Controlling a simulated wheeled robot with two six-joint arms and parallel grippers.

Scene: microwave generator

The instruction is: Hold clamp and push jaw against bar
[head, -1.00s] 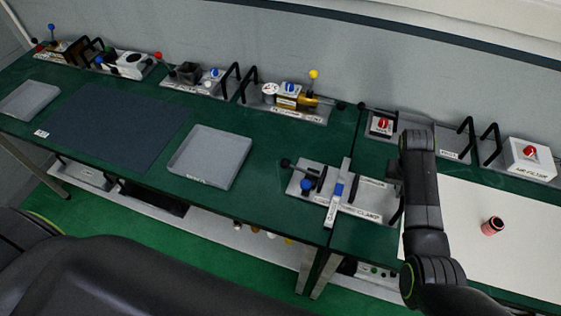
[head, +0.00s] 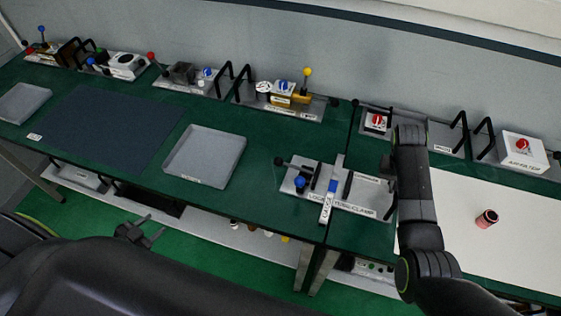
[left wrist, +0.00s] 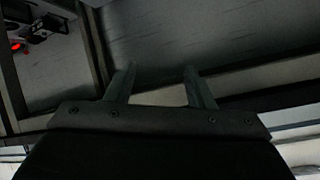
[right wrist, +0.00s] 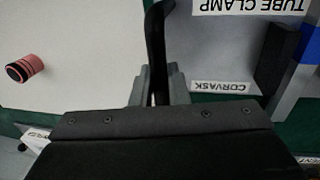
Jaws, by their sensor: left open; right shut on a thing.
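The tube clamp's grey plate (head: 366,203) lies near the front edge of the green table. A light bar (head: 326,208) with a blue block (head: 332,186) crosses it. A dark upright jaw (head: 348,184) stands just right of the bar; whether they touch is unclear. A blue ball (head: 300,181) and a black knob (head: 280,161) are on the clamp's left. My right gripper (right wrist: 154,72) is shut on the clamp's black handle (right wrist: 156,35) at its right end; my arm partly hides this in the head view. My left gripper (head: 140,231) is open and empty, off the table's front edge.
A grey tray (head: 190,178) lies left of the clamp, beside a dark mat (head: 100,135).

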